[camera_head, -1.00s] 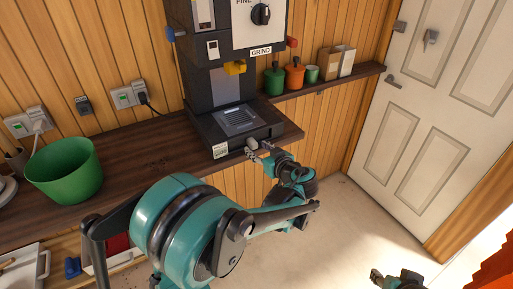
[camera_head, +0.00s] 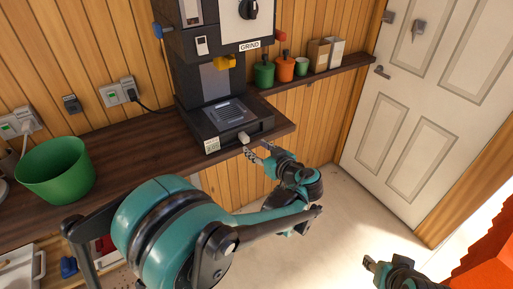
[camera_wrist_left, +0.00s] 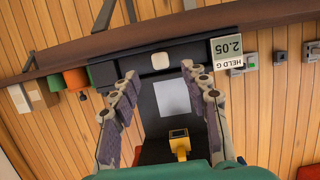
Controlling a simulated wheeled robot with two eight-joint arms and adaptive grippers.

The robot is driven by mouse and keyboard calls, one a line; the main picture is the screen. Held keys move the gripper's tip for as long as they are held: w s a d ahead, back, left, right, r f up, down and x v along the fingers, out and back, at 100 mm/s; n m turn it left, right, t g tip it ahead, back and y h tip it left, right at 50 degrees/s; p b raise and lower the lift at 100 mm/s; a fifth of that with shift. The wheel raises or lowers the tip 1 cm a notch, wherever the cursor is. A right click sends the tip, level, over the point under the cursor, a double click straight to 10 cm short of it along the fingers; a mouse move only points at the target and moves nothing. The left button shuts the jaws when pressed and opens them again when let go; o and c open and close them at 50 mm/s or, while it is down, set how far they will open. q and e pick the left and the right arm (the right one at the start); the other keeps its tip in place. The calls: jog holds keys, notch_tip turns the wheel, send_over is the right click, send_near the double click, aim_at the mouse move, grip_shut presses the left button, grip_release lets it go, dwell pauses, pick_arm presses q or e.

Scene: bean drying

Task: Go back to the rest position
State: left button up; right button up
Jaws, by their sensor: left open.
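My left gripper (camera_head: 259,154) is in front of the grinder, just off the front edge of its base. It also shows in the left wrist view (camera_wrist_left: 159,74), with its two fingers spread and nothing between them. The pale button (camera_head: 244,137) on the front of the base is a short way beyond the fingertips, and it shows in the left wrist view (camera_wrist_left: 160,61) too. My right gripper (camera_head: 373,266) is at the bottom right of the head view, over the floor; its jaw state is unclear.
The dark grinder (camera_head: 207,86) stands on the wooden counter (camera_head: 128,160). Its label (camera_wrist_left: 227,50) reads "HELD G 2.05". A green bowl (camera_head: 55,172) is at the left. Green and orange canisters (camera_head: 285,69) stand on the shelf right of the grinder. Floor before the white door (camera_head: 415,110) is clear.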

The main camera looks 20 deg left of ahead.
dwell(0.3)
pick_arm(q)
jog(key=s+a+f+m+g+h, duration=0.25)
jog(key=s+m+h, duration=0.25)
jog(key=s, duration=0.6)
jog(key=s+d+f+m+h, duration=0.3)
jog(key=s+d+m+h, duration=0.2)
jog(key=s, duration=0.6)
jog(key=shift+s+d+f+t+h, duration=0.15)
jog(key=shift+s+d+t+h, duration=0.2)
jog(key=shift+d+h, duration=0.6)
jog(key=shift+d, duration=0.1)
